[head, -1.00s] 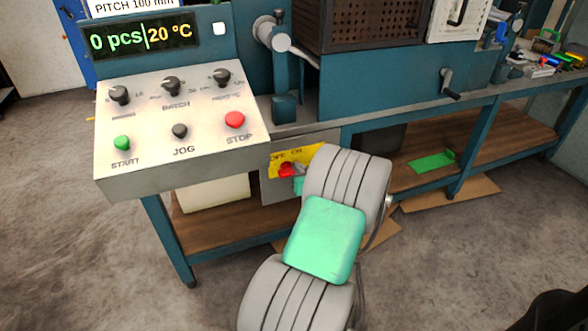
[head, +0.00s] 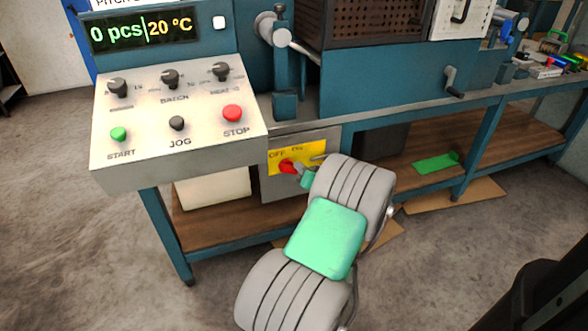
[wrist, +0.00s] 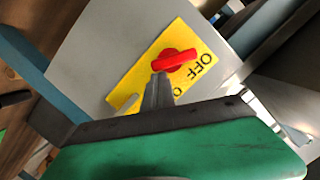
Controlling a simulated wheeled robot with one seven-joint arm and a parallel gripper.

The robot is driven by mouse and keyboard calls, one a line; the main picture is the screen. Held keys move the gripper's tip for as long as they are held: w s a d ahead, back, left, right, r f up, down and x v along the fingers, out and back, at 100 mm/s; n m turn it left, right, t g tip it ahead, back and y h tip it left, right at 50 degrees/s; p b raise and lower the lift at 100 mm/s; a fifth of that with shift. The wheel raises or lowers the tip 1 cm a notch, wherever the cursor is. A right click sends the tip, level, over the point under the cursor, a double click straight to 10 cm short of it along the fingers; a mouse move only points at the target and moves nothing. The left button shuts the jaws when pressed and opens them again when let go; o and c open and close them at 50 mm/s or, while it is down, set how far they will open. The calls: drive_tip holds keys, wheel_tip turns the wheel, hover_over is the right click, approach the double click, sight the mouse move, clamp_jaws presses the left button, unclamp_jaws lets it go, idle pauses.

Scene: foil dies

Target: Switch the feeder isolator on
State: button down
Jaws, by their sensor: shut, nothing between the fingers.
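The feeder isolator is a red rotary knob (head: 287,166) on a yellow plate (head: 314,149) marked OFF and ON, on a grey box under the bench. In the wrist view the red knob (wrist: 173,61) shows its bar pointing toward the OFF lettering. My gripper (wrist: 158,88) is shut and empty, its fingertips right beside the knob's end away from OFF. I cannot tell whether they touch it. The fingers partly cover the plate (wrist: 140,80) and the ON lettering in the wrist view. In the head view my gripper (head: 301,172) is just right of the knob.
Above the isolator, a control panel (head: 200,137) with START, JOG and STOP buttons juts out to the left. The bench's blue edge (head: 390,105) runs above right. A wooden lower shelf (head: 215,222) lies below, with a green piece (head: 437,162) on its right part.

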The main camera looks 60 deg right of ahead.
drive_tip(key=shift+s+d+f+m+t+b, duration=0.1)
drive_tip(key=shift+f+m+t+b, duration=0.4)
drive_tip(key=shift+m, duration=0.7)
drive_tip(key=shift+w+a+f+b, duration=0.1)
drive_tip(key=shift+f+b, duration=0.25)
drive_tip(key=shift+f, duration=0.2)
drive_tip(key=shift+w+a+f+b, duration=0.1)
drive_tip(key=shift+f+b, duration=0.25)
drive_tip(key=shift+f, duration=0.2)
drive_tip(key=shift+w+a+f, duration=0.1)
drive_tip(key=shift+a+f, duration=0.05)
drive_tip(key=shift+f, duration=0.1)
drive_tip(key=s+a, duration=0.1)
drive_tip(key=s, duration=1)
drive_tip(key=shift+s+p, duration=0.3)
